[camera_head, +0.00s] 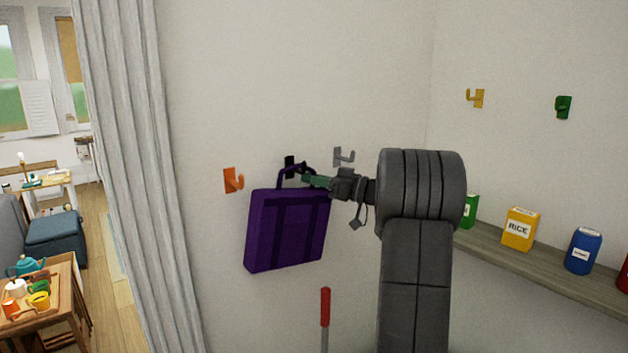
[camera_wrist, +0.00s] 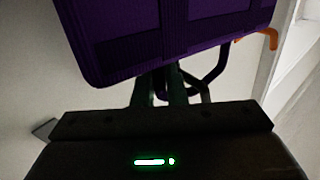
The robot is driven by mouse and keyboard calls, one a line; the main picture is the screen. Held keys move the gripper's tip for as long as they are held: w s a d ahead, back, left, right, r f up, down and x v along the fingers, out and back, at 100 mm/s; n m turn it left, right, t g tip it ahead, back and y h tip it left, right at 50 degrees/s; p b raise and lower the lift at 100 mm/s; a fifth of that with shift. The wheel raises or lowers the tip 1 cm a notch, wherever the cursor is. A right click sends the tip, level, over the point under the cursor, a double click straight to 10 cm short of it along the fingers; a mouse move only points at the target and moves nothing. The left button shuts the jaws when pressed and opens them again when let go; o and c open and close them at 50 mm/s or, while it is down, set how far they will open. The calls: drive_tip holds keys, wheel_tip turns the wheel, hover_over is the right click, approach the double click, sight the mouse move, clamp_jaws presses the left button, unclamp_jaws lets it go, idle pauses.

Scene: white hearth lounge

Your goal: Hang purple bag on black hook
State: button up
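The purple bag (camera_head: 288,230) is slightly tilted in front of the white wall in the head view. Its handle loop rises at the top, close to the black hook (camera_head: 289,162). I cannot tell whether the handle is over the hook or just in front of it. My gripper (camera_head: 314,181) comes from the right, its green fingers at the handle, and looks shut on it. In the wrist view the bag (camera_wrist: 175,35) fills the top, with part of its handle right of my gripper's fingers (camera_wrist: 163,90). The black hook is not clearly visible there.
An orange hook (camera_head: 233,180) is left of the bag and a grey hook (camera_head: 344,157) is right of the black one. Yellow (camera_head: 475,98) and green (camera_head: 563,107) hooks are on the right wall, above a shelf (camera_head: 540,267) with containers. A grey curtain (camera_head: 140,180) hangs at left.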

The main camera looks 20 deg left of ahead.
drive_tip(key=o, duration=0.4)
drive_tip(key=d+f+b, duration=0.1)
drive_tip(key=d+b, duration=0.2)
drive_tip(key=d, duration=1)
drive_tip(key=shift+w+d+f, duration=0.3)
drive_tip(key=shift+d+f, duration=0.05)
drive_tip(key=shift+a, duration=0.1)
drive_tip(key=a, duration=0.4)
drive_tip(key=a+r+p, duration=0.1)
drive_tip(key=a, duration=0.3)
drive_tip(key=a+p, duration=0.1)
drive_tip(key=a, duration=0.3)
drive_tip(key=shift+s+r, duration=0.25)
drive_tip(key=shift+d+r, duration=0.1)
